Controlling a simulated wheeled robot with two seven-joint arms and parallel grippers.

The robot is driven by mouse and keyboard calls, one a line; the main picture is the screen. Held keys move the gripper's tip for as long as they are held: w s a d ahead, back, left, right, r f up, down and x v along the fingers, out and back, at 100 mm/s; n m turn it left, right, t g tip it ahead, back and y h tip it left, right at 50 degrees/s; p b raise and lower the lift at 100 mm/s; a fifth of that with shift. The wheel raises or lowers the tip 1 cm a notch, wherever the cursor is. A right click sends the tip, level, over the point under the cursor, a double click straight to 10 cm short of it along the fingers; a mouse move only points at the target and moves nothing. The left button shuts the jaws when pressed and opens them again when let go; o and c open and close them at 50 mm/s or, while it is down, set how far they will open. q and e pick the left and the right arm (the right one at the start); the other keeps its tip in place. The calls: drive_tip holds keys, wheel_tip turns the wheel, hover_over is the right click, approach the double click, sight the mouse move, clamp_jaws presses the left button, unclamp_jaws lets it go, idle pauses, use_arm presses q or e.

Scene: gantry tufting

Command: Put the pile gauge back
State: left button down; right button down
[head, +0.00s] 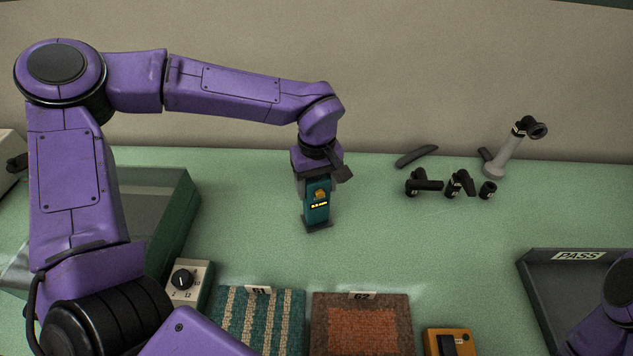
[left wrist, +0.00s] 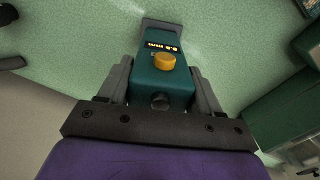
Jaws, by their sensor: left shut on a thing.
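The pile gauge (head: 317,208) is a teal block with an orange button, a lit yellow display and a dark flat foot. It stands about upright over the green table behind the carpet samples. My left gripper (head: 318,180) points down and is shut on its upper part. In the left wrist view the gauge (left wrist: 160,82) sits between both fingers of the left gripper (left wrist: 160,90), with its display facing up. I cannot tell whether its foot touches the table. My right gripper is out of view; only part of that arm shows at the lower right.
A PASS tray (head: 535,258) is at right, a green-walled case (head: 178,225) at left. Small black tools (head: 424,184) and a grey stand (head: 505,155) are behind.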

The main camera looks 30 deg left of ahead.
use_arm(q)
drive_tip(key=shift+c, duration=1)
unclamp_jaws()
drive_tip(key=shift+f, duration=0.1)
wheel_tip(320, 180, up, 12)
drive_tip(key=shift+r+b, duration=0.2)
drive_tip(key=shift+b, duration=0.3)
